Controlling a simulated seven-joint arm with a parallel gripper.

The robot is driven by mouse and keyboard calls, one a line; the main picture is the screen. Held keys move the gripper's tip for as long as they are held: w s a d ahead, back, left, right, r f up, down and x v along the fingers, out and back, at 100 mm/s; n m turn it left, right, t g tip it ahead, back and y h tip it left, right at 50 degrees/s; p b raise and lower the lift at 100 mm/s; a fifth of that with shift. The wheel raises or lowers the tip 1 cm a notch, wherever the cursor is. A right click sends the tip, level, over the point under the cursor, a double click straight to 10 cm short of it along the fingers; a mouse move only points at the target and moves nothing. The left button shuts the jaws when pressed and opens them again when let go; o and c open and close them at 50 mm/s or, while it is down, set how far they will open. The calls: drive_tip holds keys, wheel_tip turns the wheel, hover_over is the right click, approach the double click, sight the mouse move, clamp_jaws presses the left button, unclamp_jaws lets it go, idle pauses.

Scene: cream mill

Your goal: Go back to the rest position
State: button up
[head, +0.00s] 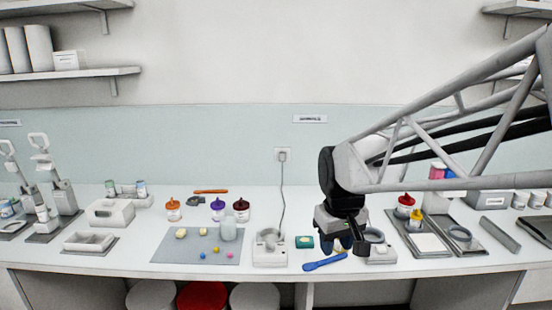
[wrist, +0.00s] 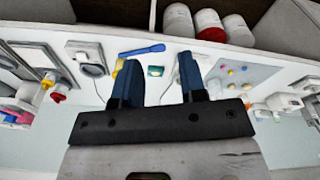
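My gripper (head: 346,246) hangs over the right-centre of the white counter (head: 140,262), fingers pointing down. In the wrist view its two dark blue fingers (wrist: 158,62) stand well apart with nothing held between them. In the head view this teal item (head: 304,242) lies just left of the gripper. The gripper partly hides a white device with a grey ring (head: 381,255).
A blue spatula (head: 325,262) lies in front of the gripper. A white device with a corded ring (head: 269,254) stands left, beside a grey mat (head: 175,255) with small balls. Right is a tray (head: 400,238) with red- and yellow-capped bottles. Space above the counter is clear.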

drive_tip(key=s+d+f+m, duration=0.1)
drive_tip(key=s+d+m, duration=0.1)
drive_tip(key=s, duration=0.7)
drive_tip(key=s+d+f+m+t, duration=0.1)
drive_tip(key=s+d+m, duration=0.1)
drive_tip(key=s, duration=0.7)
drive_tip(key=shift+s+d+f, duration=0.15)
drive_tip(key=shift+s+d, duration=0.25)
drive_tip(key=shift+d, duration=0.45)
